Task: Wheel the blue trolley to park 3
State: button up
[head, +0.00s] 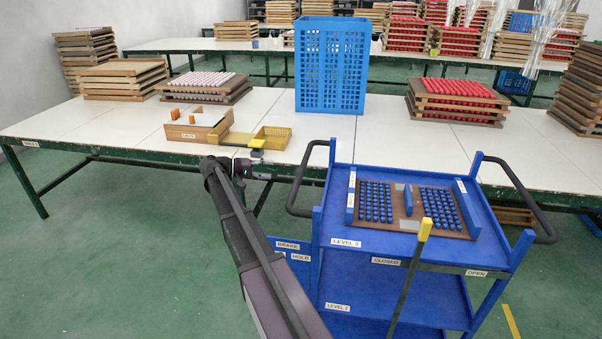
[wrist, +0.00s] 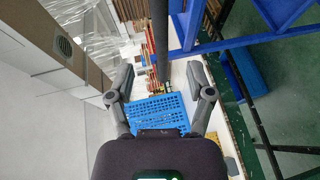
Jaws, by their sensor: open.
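The blue trolley (head: 350,242) stands in front of the table in the right half of the head view. It has a curved black handle on its left (head: 302,187) and another on its right (head: 522,196). My gripper (head: 268,168) is to the left of the left handle, at about table-edge height. In the wrist view my gripper (wrist: 160,88) is open and empty, its two fingers spread wide. A dark bar (wrist: 160,45), which looks like the trolley's handle, shows beyond the gap between them. No marking for park 3 shows.
A tray of blue pieces (head: 408,225) lies on the trolley's top. A yellow-tipped lever (head: 424,229) rises at its front, between the CLOSED and OPEN labels. The table (head: 75,125) bears a blue crate (head: 331,65). Green floor is clear at left; a yellow line (head: 511,322) lies at right.

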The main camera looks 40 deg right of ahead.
aim_at(302, 171)
jog(key=b+x, duration=0.2)
jog(key=x, duration=1)
jog(key=shift+d, duration=0.1)
grip_shut()
